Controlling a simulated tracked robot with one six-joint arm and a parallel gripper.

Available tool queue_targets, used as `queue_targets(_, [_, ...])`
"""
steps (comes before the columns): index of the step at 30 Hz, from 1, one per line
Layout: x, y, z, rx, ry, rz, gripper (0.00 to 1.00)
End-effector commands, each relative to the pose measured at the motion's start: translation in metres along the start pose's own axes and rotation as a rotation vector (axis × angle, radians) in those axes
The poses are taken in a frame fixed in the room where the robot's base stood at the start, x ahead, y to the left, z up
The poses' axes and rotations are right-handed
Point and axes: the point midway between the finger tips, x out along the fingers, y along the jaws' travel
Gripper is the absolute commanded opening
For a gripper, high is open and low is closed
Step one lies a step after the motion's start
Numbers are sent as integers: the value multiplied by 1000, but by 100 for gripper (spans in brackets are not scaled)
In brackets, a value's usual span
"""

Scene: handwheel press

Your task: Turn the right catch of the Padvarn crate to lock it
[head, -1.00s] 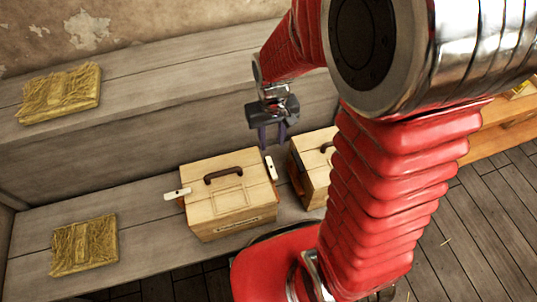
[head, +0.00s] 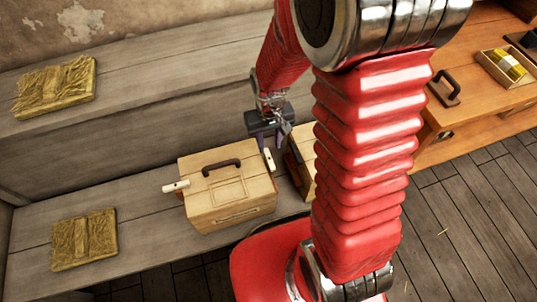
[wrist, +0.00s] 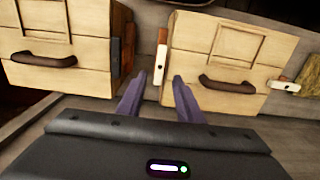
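The Padvarn crate (head: 230,192) is a pale wooden box with a dark handle on its lid and a label, too small to read now, on its front. Its right catch (head: 269,160) is a white lever standing roughly upright at the right side. The left catch (head: 176,187) sticks out sideways. My gripper (head: 272,148) is open, just behind and above the right catch. The wrist view looks from the opposite side: the right catch (wrist: 161,57) appears beyond and between the open fingers of my gripper (wrist: 156,92), with no visible contact; the left catch (wrist: 285,87) is at right.
A second wooden crate (wrist: 70,50) stands close beside the right catch, leaving a narrow gap; my arm partly covers it in the head view. Yellowish folded cloths (head: 84,240) lie on the grey bench and its upper ledge. An orange wooden bench (head: 470,115) is at right.

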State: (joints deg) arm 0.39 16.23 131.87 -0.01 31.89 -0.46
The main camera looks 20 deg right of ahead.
Motion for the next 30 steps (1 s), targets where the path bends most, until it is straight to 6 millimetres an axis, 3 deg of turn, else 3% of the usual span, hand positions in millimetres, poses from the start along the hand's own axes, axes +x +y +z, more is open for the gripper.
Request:
queue_targets(18, [68, 0, 1, 1, -3, 0, 33])
queue_targets(30, [75, 0, 0, 1, 0, 0, 33])
